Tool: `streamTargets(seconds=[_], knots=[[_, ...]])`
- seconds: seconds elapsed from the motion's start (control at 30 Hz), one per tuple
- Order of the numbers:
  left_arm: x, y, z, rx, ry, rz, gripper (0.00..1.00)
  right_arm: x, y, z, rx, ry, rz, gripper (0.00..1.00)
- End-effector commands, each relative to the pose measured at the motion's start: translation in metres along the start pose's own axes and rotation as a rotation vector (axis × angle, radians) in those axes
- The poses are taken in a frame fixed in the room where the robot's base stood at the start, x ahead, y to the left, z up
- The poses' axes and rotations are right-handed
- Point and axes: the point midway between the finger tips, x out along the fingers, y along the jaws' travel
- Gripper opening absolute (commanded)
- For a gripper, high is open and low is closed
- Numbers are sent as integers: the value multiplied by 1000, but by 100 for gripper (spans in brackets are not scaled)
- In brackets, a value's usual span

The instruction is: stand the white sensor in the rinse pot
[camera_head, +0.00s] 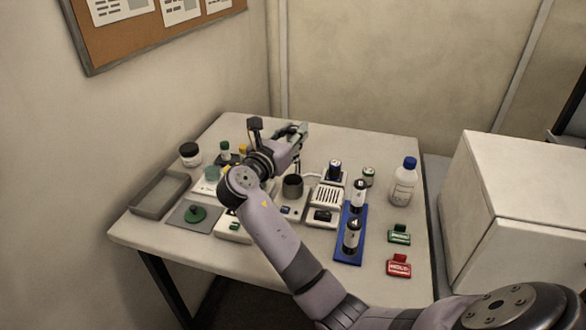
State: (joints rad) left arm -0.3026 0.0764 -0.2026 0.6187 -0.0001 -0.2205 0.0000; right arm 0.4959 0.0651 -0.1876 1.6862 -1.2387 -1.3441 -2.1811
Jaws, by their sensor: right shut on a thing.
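My right gripper (296,133) is over the back middle of the table, at the end of my arm that comes in from the lower right. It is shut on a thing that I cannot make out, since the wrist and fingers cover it. I cannot clearly see the white sensor. A dark grey pot (292,187), possibly the rinse pot, stands upright just in front of the gripper, on or against a pale device. A thin white cable (312,174) shows between the pot and a white slotted box (327,195). My left gripper is out of view.
A white bottle with a blue cap (403,182), a green clip-like block (399,234) and a red one (399,266) are at the right.

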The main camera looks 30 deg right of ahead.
Motion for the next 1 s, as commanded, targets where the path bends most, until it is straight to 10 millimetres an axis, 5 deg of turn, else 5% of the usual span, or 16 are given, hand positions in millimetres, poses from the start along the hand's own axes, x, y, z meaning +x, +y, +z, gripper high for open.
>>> streamTargets(seconds=[0.2,0.6,1.0], knots=[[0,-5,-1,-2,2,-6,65,0,0,-47,-3,0,1,0],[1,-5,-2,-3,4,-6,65,0,0,-94,-3,-1,1,0],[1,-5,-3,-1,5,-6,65,0,1,-102,1,-2,2,0]])
